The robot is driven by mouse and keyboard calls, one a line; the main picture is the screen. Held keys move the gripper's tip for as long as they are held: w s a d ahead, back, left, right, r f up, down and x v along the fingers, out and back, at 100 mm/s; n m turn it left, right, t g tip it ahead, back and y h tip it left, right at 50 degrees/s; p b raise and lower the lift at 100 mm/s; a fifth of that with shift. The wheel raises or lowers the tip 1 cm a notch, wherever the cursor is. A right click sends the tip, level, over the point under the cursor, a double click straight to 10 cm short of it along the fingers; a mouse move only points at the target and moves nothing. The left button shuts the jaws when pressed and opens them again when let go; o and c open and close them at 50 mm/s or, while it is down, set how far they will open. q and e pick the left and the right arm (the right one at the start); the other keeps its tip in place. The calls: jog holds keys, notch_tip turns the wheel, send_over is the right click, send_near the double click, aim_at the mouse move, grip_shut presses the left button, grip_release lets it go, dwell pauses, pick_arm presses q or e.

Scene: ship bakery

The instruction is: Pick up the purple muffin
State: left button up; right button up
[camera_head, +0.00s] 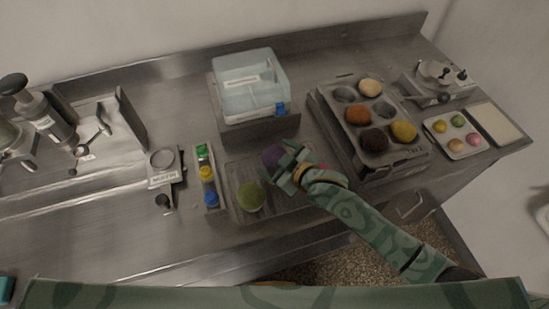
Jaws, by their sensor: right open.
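The purple muffin (271,156) sits on the shallow rack tray (236,168) in the middle of the counter, partly hidden by my right gripper. My right gripper (281,166) is open at the muffin's right side. Its fingers point left towards the muffin and overlap its edge in the picture. I cannot tell whether they touch it. The right arm comes in from the lower right. A green muffin (250,196) sits on the same tray, nearer to me. My left gripper is not in view.
A muffin tin (344,119) with several muffins stands to the right, close to my right arm. A clear box (249,84) stands behind the tray. A strip with coloured bottles (206,173) lies to its left. A plate of small macarons (437,137) is far right.

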jog(key=c, duration=0.8)
jog(key=shift+c, duration=0.2)
